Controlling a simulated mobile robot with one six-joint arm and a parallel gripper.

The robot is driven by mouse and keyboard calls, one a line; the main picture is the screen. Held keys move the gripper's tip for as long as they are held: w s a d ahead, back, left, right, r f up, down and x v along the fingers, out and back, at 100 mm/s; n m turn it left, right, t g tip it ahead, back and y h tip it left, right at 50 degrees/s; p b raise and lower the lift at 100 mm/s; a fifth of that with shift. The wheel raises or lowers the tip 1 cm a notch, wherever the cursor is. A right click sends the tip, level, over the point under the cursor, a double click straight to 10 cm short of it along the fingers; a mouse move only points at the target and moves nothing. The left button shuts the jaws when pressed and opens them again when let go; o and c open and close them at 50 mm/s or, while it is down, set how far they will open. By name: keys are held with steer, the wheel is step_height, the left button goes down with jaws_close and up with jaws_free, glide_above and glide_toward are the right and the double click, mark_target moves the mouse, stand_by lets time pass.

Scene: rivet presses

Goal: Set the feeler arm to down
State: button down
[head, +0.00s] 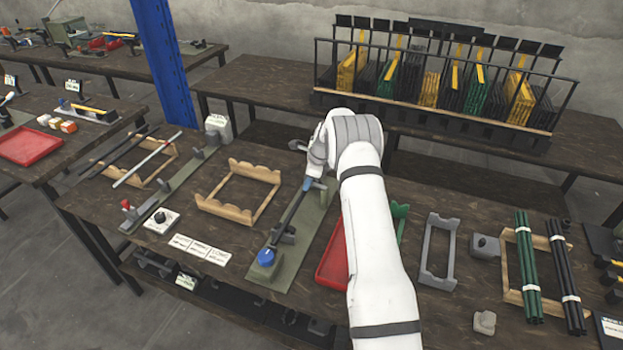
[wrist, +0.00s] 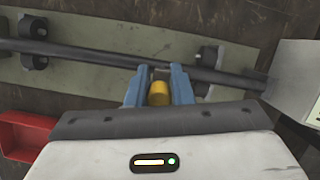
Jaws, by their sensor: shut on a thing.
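A grey-green plate (head: 267,272) carries a long dark bar (head: 291,212) and a blue ball (head: 265,257) at its near end. The bar also shows in the wrist view (wrist: 85,57), running past dark brackets (wrist: 33,27) on the plate. My gripper (head: 308,184) is over the far part of this plate. In the wrist view its blue fingers (wrist: 159,84) are shut on a yellow-ended piece (wrist: 159,94) beside the bar. This piece may be the feeler arm's grip; its lower end is hidden. I cannot tell whether the feeler arm is up or down.
A red tray (head: 329,268) lies just right of the plate. A wooden frame (head: 208,205) lies to its left, with white labels (head: 198,249) in front. A white box (wrist: 297,80) stands by the bar's end in the wrist view. A rack (head: 318,75) stands behind.

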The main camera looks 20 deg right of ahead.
mark_target(314, 184)
stand_by(0.4)
steer(key=c, duration=1.4)
jaws_free()
steer(key=shift+s, duration=0.15)
steer(key=shift+c, duration=0.2)
steer(key=shift+o, duration=0.7)
steer(key=shift+r, duration=0.1)
steer(key=b+v, duration=0.1)
steer(key=v, duration=0.6)
steer(key=shift+d+r+b, duration=0.1)
steer(key=shift+r+b, duration=0.2)
steer(key=shift+b, duration=0.1)
